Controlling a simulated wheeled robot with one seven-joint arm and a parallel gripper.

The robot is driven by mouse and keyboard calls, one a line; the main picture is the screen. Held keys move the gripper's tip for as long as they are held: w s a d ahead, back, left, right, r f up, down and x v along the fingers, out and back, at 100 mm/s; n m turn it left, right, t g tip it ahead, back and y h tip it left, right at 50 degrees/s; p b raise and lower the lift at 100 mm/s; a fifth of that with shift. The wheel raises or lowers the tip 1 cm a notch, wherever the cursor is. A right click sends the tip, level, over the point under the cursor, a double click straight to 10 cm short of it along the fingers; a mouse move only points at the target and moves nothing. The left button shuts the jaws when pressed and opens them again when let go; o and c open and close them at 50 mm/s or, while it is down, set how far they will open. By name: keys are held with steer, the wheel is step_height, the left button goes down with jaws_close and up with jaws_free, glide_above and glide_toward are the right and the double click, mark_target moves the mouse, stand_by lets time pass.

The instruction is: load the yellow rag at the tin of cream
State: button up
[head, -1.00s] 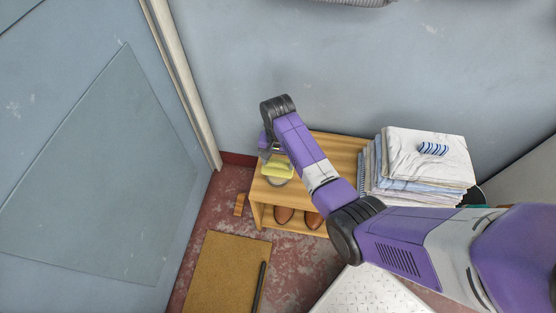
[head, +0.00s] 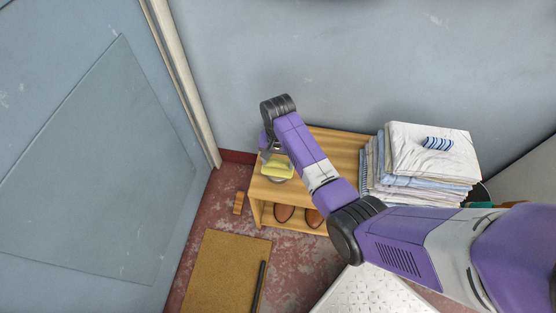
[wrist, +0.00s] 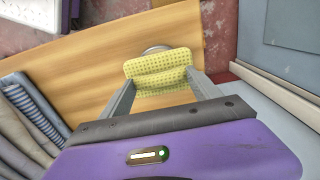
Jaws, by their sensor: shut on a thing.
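The yellow rag (wrist: 160,68) is a dotted, folded cloth held between the two grey fingers of my gripper (wrist: 160,80) in the wrist view. The rag also shows in the head view (head: 278,167), above the left end of the wooden bench. A round grey rim, likely the tin of cream (wrist: 155,49), peeks out just beyond the rag; most of it is hidden under the cloth. I cannot tell whether the rag touches it.
The wooden bench (head: 338,149) has brown shoes (head: 284,213) on its lower level. A stack of folded linen (head: 432,158) stands on its right, with a striped roll (head: 438,143) on top. A brown mat (head: 222,270) lies on the floor. Walls close in behind and left.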

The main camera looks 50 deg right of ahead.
mark_target(278, 163)
steer(key=shift+f, duration=0.6)
stand_by(2.0)
steer(key=shift+r, duration=0.1)
step_height(278, 163, up, 7)
steer(key=p, duration=0.7)
stand_by(0.9)
